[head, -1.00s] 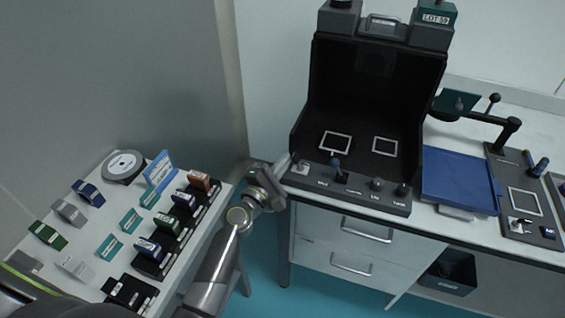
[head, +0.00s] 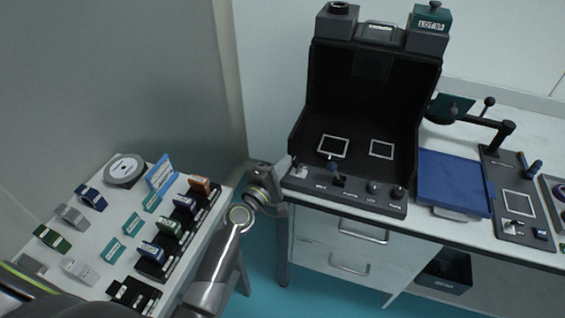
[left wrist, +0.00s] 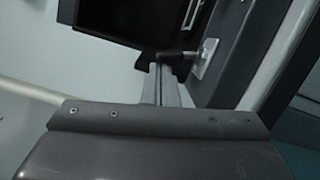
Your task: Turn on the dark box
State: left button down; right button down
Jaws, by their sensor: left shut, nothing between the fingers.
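The dark box (head: 372,110) stands open-fronted on the white bench, with two white-framed squares on its floor. Its front panel (head: 355,198) carries a small light switch (head: 300,172) at the left end, a dark lever (head: 336,178) and two round knobs (head: 385,190). My left gripper (head: 287,167) is shut and empty, just left of the panel's left end, close to the switch. In the left wrist view, the closed fingers (left wrist: 161,78) point at the box, and the switch (left wrist: 207,56) with its pale plate lies just right of the tips. Contact cannot be told. My right gripper is not in view.
A white side table (head: 85,250) at the left holds a dark reel (head: 124,170) and several labelled small blocks. A blue tray (head: 455,184) lies right of the box. A teal LOT 59 block (head: 430,18) sits on the box top. Drawers (head: 355,245) are below the bench.

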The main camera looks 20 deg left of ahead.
pick_arm(q)
jog(key=m+p, duration=0.1)
jog(key=d+r+m+p, duration=0.1)
jog(key=m, duration=0.1)
jog(key=shift+d+r+m+g, duration=0.1)
jog(key=shift+r+m+g, duration=0.1)
jog(key=shift+m+g, duration=0.1)
jog(key=shift+d+r+m+p, duration=0.15)
jog(key=shift+d+m+p, duration=0.15)
jog(key=shift+m+p, duration=0.5)
jog(key=shift+d+g+y, duration=0.1)
jog(key=shift+g+y, duration=0.2)
jog(key=shift+y, duration=0.1)
jog(key=shift+f, duration=0.2)
jog(key=shift+s, duration=0.1)
